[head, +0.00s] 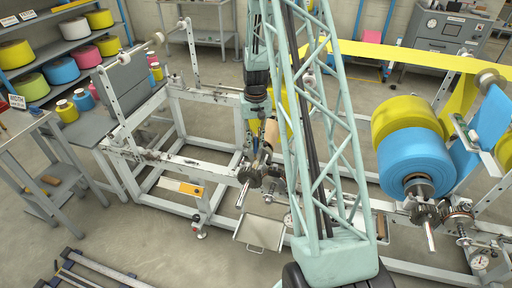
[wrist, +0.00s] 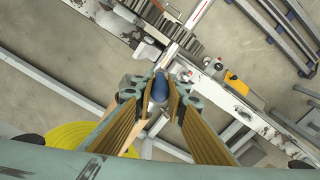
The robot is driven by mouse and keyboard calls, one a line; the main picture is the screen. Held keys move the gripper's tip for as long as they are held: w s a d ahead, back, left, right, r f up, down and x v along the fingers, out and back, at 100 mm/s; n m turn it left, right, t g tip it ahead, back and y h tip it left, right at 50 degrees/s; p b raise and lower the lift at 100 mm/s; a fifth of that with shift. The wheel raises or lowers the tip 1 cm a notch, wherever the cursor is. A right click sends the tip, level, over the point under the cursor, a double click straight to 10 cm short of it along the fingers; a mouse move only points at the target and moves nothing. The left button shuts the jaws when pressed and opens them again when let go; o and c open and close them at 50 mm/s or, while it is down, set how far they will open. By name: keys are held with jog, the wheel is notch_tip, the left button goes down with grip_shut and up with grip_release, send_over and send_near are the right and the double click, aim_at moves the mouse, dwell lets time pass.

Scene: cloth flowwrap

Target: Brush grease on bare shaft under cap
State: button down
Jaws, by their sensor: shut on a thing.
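My gripper (wrist: 160,98) is shut on a blue rounded piece (wrist: 159,88), which looks like the end of the brush's handle. The brush's bristles cannot be made out. In the head view my gripper (head: 256,146) points down just above dark gears (head: 262,176) on the white machine frame. In the wrist view a toothed gear (wrist: 181,40) lies just beyond the fingertips, with a pale metal shaft (wrist: 199,14) running out past it. The shaft also shows in the head view (head: 242,194). I cannot pick out a cap or any grease.
A flat metal tray (head: 260,233) sits below the gears. Yellow (head: 405,118) and blue (head: 415,162) rolls are mounted to the right. Shelves with coloured rolls stand at the left. Open floor lies in front.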

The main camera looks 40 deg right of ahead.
aim_at(256, 137)
jog(key=shift+d+r+p, duration=0.1)
jog(key=shift+r+p, duration=0.2)
jog(key=shift+r, duration=0.4)
jog(key=shift+r+p, duration=0.75)
jog(key=shift+r, duration=1.15)
jog(key=shift+f, duration=0.15)
